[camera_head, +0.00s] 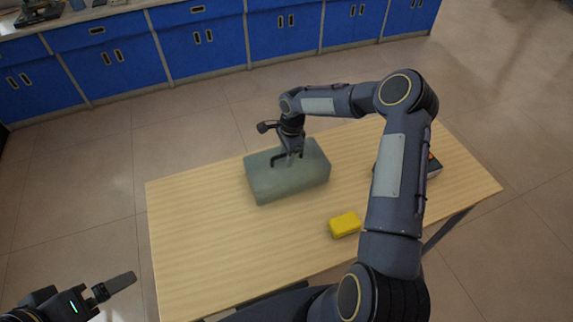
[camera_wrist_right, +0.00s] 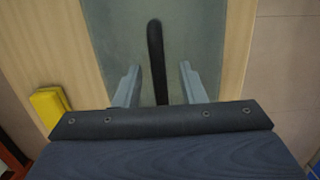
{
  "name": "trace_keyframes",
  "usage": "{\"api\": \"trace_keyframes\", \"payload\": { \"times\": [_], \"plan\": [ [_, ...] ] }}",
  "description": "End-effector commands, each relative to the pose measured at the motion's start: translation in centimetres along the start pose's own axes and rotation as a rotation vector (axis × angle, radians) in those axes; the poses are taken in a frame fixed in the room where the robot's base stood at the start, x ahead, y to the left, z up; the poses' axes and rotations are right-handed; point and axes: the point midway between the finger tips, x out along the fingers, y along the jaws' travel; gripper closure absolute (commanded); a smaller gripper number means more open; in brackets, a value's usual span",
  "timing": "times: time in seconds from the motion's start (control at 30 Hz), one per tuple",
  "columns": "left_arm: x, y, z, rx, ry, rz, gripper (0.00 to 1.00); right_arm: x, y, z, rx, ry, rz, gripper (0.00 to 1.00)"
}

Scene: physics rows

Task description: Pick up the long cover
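The long cover (camera_head: 290,181) is a grey-green box with a dark handle on top, standing on the wooden table. In the right wrist view the cover (camera_wrist_right: 200,35) fills the middle, with its black handle (camera_wrist_right: 155,55) running lengthwise. My right gripper (camera_head: 288,158) is over the cover at the handle. In the right wrist view its two fingers (camera_wrist_right: 157,86) are apart, one on each side of the handle, with a gap on both sides. My left gripper (camera_head: 118,284) is at the lower left, away from the table; its finger opening is unclear.
A yellow block (camera_head: 345,224) lies on the table (camera_head: 200,240) near the front edge, right of the cover. A dark object (camera_head: 433,168) with an orange part is partly hidden behind my right arm. The table's left part is clear. Blue cabinets (camera_head: 200,45) line the back.

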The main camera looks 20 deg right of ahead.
Motion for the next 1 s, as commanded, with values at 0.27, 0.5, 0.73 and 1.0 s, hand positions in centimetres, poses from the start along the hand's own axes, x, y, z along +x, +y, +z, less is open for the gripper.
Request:
{"api": "trace_keyframes", "payload": {
  "times": [0.27, 0.5, 0.73, 1.0],
  "plan": [
    [0.0, 0.0, 0.0, 0.000, 0.000, 0.000, 0.00, 0.0, 0.0, 0.0, 0.000, 0.000, 0.000, 0.88],
    [0.0, 0.0, 0.0, 0.000, 0.000, 0.000, 0.00, 0.0, 0.0, 0.0, 0.000, 0.000, 0.000, 1.00],
    [0.0, 0.0, 0.0, 0.000, 0.000, 0.000, 0.00, -0.1, 0.0, 0.0, -0.001, 0.000, -0.001, 1.00],
    [0.6, -0.3, 0.3, 0.000, 0.000, 0.000, 0.00, -1.1, -0.1, 0.1, -0.002, 0.002, -0.004, 1.00]
  ]
}}
